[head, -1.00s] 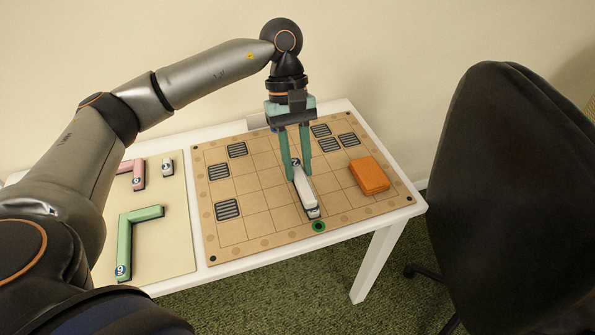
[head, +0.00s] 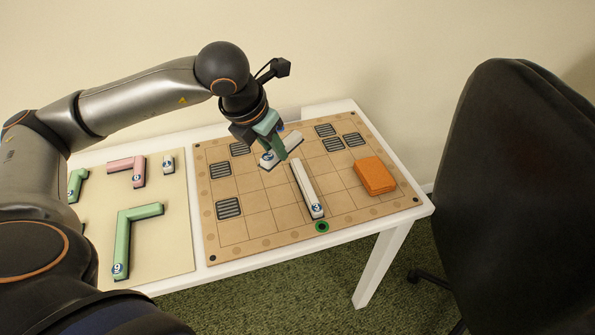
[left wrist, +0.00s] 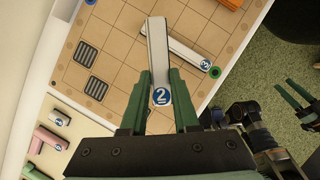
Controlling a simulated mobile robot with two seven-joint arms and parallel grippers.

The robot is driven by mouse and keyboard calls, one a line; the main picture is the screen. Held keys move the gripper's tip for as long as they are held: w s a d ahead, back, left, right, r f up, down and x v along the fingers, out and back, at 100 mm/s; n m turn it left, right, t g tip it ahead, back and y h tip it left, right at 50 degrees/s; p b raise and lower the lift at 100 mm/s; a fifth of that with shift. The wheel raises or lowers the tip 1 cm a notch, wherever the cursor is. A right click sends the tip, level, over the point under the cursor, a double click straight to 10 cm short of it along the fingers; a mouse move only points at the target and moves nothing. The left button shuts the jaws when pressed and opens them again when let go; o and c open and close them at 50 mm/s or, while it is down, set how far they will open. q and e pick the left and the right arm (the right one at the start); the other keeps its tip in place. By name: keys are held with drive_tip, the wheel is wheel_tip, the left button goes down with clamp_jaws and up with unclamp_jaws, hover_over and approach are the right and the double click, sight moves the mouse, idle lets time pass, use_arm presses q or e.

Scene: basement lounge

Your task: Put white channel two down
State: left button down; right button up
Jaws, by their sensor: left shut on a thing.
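My left gripper (head: 278,152) is shut on white channel two (head: 293,141), a pale bar with a blue "2" disc at one end. It holds the bar above the upper middle of the tan grid board (head: 258,225). In the left wrist view channel two (left wrist: 158,45) stretches away from between the green fingers, its "2" end close to them. White channel three (head: 305,187) lies on the board, its "3" end near a green ring (head: 322,227) at the front edge. My right gripper (left wrist: 285,82) shows at the right of the left wrist view, fingers apart and empty.
An orange block (head: 375,176) sits on the board's right side. Several dark grated tiles, one at the left (head: 228,208), lie on cells. A cream mat (head: 165,240) at left holds green, pink and white pieces. A black chair (head: 510,190) stands right. Several middle cells are bare.

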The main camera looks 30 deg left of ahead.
use_arm(q)
drive_tip(key=w+a+f+n+y+b, duration=0.1)
drive_tip(key=w+f+n, duration=0.1)
drive_tip(key=w+n, duration=0.1)
drive_tip(key=w+a+f+n+g+y+b, duration=0.1)
drive_tip(key=w+a+f+n+b, duration=0.1)
drive_tip(key=w+f+n, duration=0.1)
drive_tip(key=w+a+f+n+y+b, duration=0.1)
drive_tip(key=w+a+f+n+b, duration=0.1)
drive_tip(key=w+n, duration=0.3)
drive_tip(key=shift+w+a+f+g+y, duration=0.1)
drive_tip(key=shift+w+f+g+y, duration=0.3)
drive_tip(key=shift+w, duration=0.35)
drive_tip(key=shift+w+a+f, duration=0.1)
drive_tip(key=shift+w+f, duration=0.45)
drive_tip(key=shift+f, duration=0.1)
wheel_tip(320, 180, down, 3)
drive_tip(key=shift+f+b, duration=0.1)
drive_tip(key=shift+b, duration=0.3)
drive_tip(key=c, duration=0.7)
unclamp_jaws()
